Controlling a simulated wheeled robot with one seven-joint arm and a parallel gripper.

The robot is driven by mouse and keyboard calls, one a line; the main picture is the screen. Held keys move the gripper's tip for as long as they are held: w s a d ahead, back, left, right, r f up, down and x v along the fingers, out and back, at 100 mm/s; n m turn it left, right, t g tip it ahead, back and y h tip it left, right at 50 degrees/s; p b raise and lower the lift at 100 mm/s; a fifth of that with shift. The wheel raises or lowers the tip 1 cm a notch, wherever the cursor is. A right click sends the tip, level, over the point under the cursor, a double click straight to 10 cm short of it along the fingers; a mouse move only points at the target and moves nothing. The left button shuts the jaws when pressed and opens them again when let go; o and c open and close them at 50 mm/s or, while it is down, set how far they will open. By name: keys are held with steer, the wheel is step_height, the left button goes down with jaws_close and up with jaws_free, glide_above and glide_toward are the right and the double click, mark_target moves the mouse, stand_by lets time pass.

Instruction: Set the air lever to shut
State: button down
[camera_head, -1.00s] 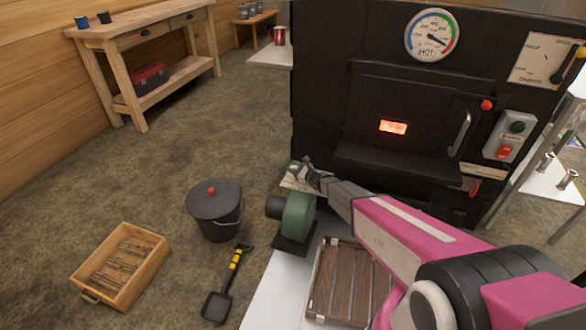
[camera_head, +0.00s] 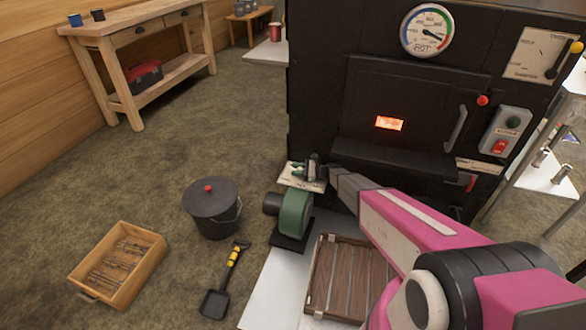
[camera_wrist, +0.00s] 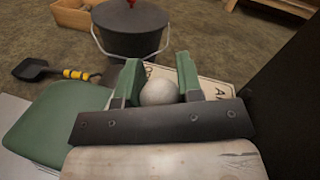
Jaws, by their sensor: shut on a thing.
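My gripper (camera_wrist: 159,82) is shut on a pale round knob (camera_wrist: 158,93), which sits between its two green fingertips in the wrist view. I take this to be the air lever's knob; its shaft is hidden. Behind it is a cream plate (camera_wrist: 216,89) with dark lettering, partly covered by the fingers. In the head view the plate (camera_head: 297,181) stands just above the green blower (camera_head: 296,212), by the left front of the black evaporator (camera_head: 408,110). My gripper (camera_head: 312,166) is at the plate's right part there.
A black lidded bucket (camera_head: 211,210), a shovel (camera_head: 225,280) and a wooden crate (camera_head: 150,270) stand on the floor to the left. A slatted wooden tray (camera_head: 318,285) lies below my arm. A workbench (camera_head: 120,32) stands at the back left.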

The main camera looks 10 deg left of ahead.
steer(key=shift+s+d+n+g+h, duration=0.25)
steer(key=shift+d+n+g, duration=0.45)
steer(key=shift+g, duration=0.35)
steer(key=shift+s+d+n+g+h, duration=0.1)
steer(key=shift+d+n+g+h, duration=0.35)
steer(key=shift+n+g, duration=0.5)
steer(key=c, duration=0.8)
jaws_free()
steer(key=shift+m, duration=0.25)
